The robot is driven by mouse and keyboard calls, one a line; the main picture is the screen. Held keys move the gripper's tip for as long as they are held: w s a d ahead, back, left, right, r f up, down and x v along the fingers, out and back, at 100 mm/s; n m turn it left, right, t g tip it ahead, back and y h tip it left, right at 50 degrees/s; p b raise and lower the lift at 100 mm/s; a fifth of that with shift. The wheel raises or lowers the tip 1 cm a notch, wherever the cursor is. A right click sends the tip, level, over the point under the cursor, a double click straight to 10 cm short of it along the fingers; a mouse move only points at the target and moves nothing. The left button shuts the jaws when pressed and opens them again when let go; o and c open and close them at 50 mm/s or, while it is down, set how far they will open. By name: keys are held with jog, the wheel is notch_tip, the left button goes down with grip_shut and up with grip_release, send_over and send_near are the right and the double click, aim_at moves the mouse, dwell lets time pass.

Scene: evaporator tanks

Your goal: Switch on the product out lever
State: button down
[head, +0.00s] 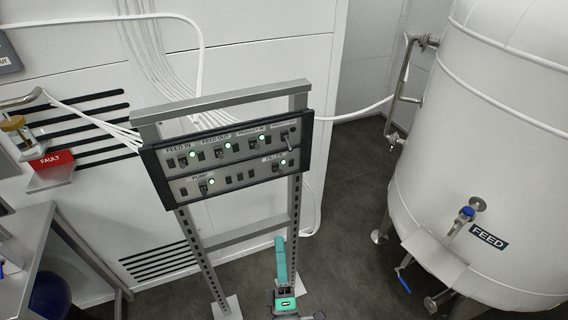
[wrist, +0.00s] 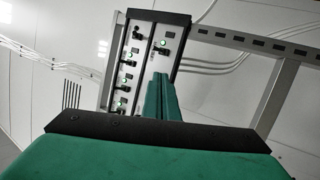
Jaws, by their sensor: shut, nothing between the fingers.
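The black-framed control panel (head: 230,158) has two rows of small dark levers, with labels such as FEED IN, FEED OUT and PUMP. At the right end of its upper row is a lever (head: 289,138) whose label is too small to read; I take it as the product out lever. No green lamp shows lit beside it. In the wrist view the panel appears turned on its side, with this lever (wrist: 137,33) near its top. My gripper (head: 279,241) is shut and empty, below the panel's right end and apart from it; it also shows in the wrist view (wrist: 160,80).
Green lamps glow beside several other levers. The panel sits on a grey metal frame (head: 240,234). A white FEED tank (head: 470,150) with valves stands at right. A steel bench (head: 60,240) and red FAULT sign (head: 52,160) are at left. Dark floor lies between panel and tank.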

aim_at(288, 144)
jog(key=w+a+r+n+t+y, duration=0.1)
jog(key=w+r+n+t, duration=0.1)
jog(key=w+r+n, duration=0.3)
jog(key=w+r, duration=0.3)
jog(key=w, duration=0.1)
jog(key=shift+n, duration=0.3)
jog(key=shift+w+a, duration=0.1)
jog(key=x, duration=1)
jog(key=shift+w+r, duration=0.1)
jog(key=shift+r, duration=0.1)
jog(key=shift+d+r, duration=0.4)
jog(key=shift+d, duration=0.45)
jog(key=shift+d+r, duration=0.4)
jog(key=shift+d, duration=0.45)
